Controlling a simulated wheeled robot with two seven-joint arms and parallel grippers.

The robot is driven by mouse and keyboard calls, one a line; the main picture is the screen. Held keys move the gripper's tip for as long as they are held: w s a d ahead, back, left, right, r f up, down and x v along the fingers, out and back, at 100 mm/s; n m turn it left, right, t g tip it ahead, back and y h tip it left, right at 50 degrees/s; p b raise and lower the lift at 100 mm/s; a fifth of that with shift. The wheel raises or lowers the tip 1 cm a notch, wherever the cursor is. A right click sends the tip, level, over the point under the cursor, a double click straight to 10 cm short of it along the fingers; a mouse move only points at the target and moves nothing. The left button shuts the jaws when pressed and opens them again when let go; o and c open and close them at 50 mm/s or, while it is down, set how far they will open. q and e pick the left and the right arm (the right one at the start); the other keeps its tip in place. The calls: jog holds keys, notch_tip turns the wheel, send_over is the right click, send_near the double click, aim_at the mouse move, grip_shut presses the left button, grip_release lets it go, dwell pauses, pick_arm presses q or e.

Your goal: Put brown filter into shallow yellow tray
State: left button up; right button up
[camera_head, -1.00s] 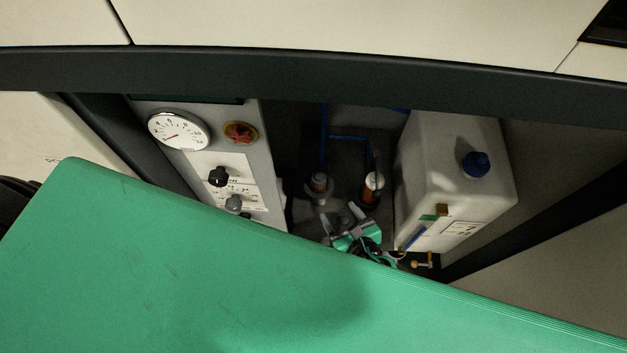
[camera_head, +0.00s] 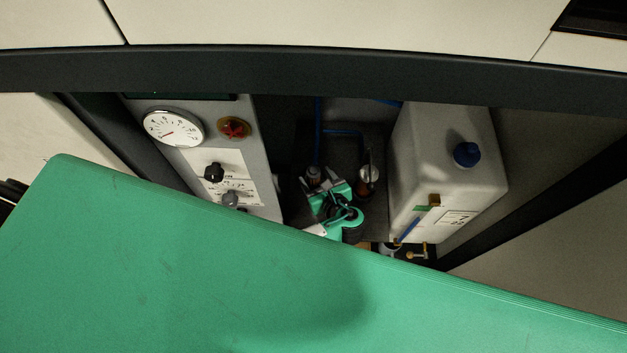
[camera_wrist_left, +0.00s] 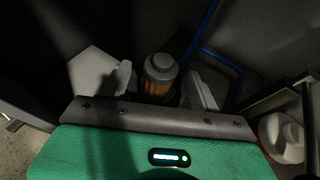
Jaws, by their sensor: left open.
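The brown filter (camera_wrist_left: 158,88), a small upright cylinder with a grey cap and orange-brown sides, stands in the dark cabinet recess. In the head view its grey cap (camera_head: 313,172) shows just beyond my left gripper (camera_head: 328,182). In the left wrist view my left gripper (camera_wrist_left: 162,86) is open, with one pale finger on each side of the filter. Gaps show between the fingers and the filter, so it is not clasped. The filter's base is hidden. The shallow yellow tray is in no view. My right gripper is not in view.
A second brown cylinder (camera_head: 366,187) with a pale top stands to the right. A white tank (camera_head: 430,165) with a blue cap bounds the recess on the right. A panel (camera_head: 262,170) with gauge and knobs bounds it on the left. Blue tubing (camera_head: 319,125) runs behind.

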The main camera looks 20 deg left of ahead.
pick_arm(q)
jog(key=shift+w, duration=0.1)
grip_shut()
dwell(0.3)
